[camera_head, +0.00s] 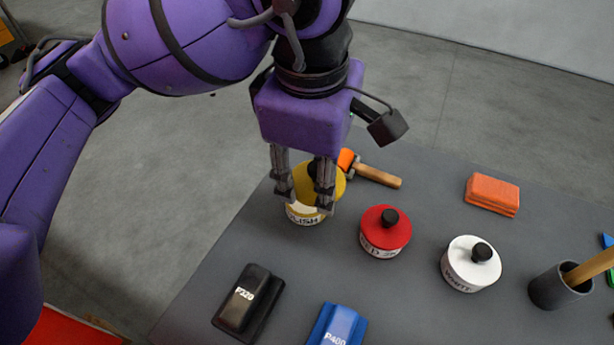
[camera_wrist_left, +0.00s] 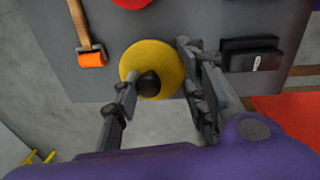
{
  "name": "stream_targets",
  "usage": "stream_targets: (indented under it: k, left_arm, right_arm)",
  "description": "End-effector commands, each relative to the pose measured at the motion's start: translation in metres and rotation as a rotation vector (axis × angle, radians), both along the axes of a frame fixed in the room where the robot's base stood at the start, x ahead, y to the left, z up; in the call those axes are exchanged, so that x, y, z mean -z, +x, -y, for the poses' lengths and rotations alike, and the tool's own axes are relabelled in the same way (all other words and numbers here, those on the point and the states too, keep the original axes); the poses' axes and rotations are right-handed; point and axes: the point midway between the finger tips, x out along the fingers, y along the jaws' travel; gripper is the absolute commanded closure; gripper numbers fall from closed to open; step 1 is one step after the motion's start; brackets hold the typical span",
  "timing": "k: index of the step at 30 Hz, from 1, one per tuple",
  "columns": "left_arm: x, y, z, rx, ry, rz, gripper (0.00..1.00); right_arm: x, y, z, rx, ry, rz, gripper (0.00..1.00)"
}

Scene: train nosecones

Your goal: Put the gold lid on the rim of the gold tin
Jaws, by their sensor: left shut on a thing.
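The gold lid (camera_head: 337,181) is a yellow disc with a black knob; it also shows from above in the left wrist view (camera_wrist_left: 159,55). My left gripper (camera_head: 305,196) points down with one finger at each side of the lid and is shut on it. In the wrist view its fingers (camera_wrist_left: 158,86) flank the lid and knob. The gold tin (camera_head: 303,215), with a white label, stands on the table just below, partly hidden by fingers and lid. The lid looks shifted right of the tin in the head view; I cannot tell whether they touch. My right gripper is not in view.
A red tin (camera_head: 384,237) and a white tin (camera_head: 467,268) stand to the right. Black (camera_head: 247,302) and blue (camera_head: 337,326) blocks lie in front. An orange block (camera_head: 492,193) and dark cup (camera_head: 556,290) are farther right.

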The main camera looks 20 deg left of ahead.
Motion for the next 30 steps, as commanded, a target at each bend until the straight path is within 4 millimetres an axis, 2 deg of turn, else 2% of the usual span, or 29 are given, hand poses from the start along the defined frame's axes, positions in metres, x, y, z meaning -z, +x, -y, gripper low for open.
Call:
stream_targets:
  k: [1,3,11,18,30]
  left_arm:
    - [0.012,0.005,-0.006,-0.004,0.003,-0.007,1.00]
    - [0.023,0.012,-0.011,-0.003,0.001,-0.005,1.00]
    - [0.041,0.025,-0.021,0.000,0.001,-0.003,1.00]
    - [0.073,0.029,-0.024,0.002,0.002,-0.004,1.00]
    - [0.080,0.029,-0.023,0.003,0.000,-0.001,1.00]
  right_arm:
    - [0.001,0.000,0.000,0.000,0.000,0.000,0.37]
    - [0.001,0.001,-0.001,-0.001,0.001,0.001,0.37]
    - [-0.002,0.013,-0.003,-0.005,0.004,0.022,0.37]
    - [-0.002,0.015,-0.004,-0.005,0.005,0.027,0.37]
    - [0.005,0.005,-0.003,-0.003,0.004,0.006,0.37]
